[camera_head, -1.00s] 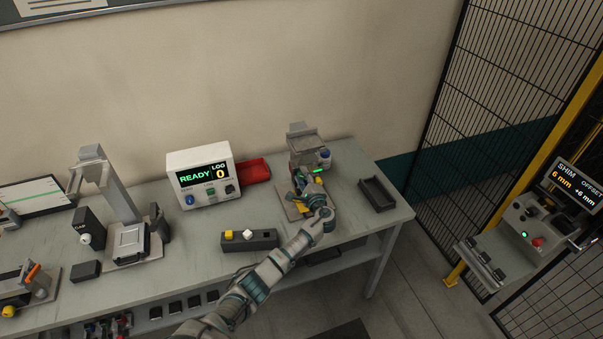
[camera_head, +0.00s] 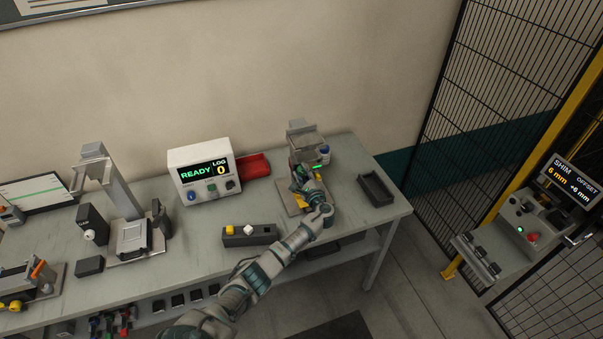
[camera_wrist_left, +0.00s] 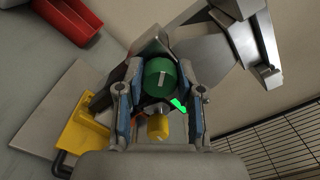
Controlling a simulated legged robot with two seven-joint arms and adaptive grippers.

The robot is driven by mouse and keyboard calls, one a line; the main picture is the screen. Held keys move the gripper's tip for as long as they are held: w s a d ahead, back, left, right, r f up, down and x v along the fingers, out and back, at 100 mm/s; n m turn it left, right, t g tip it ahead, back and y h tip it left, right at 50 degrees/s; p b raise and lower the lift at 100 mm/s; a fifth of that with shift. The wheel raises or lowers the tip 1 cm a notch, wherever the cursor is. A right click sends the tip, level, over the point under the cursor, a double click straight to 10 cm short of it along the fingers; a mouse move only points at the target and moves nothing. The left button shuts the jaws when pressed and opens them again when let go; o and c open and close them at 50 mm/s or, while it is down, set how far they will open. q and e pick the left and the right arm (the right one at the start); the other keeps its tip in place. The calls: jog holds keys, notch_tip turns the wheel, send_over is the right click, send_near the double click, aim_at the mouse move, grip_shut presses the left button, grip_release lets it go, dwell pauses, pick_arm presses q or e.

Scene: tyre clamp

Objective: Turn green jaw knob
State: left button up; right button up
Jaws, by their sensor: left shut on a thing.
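The green jaw knob (camera_wrist_left: 160,75), round with a pale mark line, faces the left wrist camera on the grey clamp fixture (camera_head: 304,136). My left gripper (camera_wrist_left: 161,92) is shut on it, one finger on each side. In the head view the left gripper (camera_head: 299,177) reaches the front of the fixture and its hand hides the knob. A yellow cylinder (camera_wrist_left: 157,127) shows between the fingers below the knob. A yellow block (camera_wrist_left: 83,127) sits to the left of the fingers. My right gripper is in neither view.
A dark empty tray (camera_head: 376,189) lies right of the fixture. A red bin (camera_head: 252,166) and a white box (camera_head: 203,173) reading READY stand to its left. A dark block (camera_head: 249,235) with yellow and white pieces sits in front. A mesh fence (camera_head: 480,100) rises at the right.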

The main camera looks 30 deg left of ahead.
pick_arm(q)
jog(key=o, duration=1.2)
jog(key=shift+d+f, duration=0.25)
jog(key=shift+f, duration=0.25)
jog(key=shift+c, duration=0.2)
jog(key=shift+w+r, duration=0.1)
jog(key=shift+r, duration=0.1)
jog(key=v, duration=1.2)
jog(key=shift+f, duration=0.2)
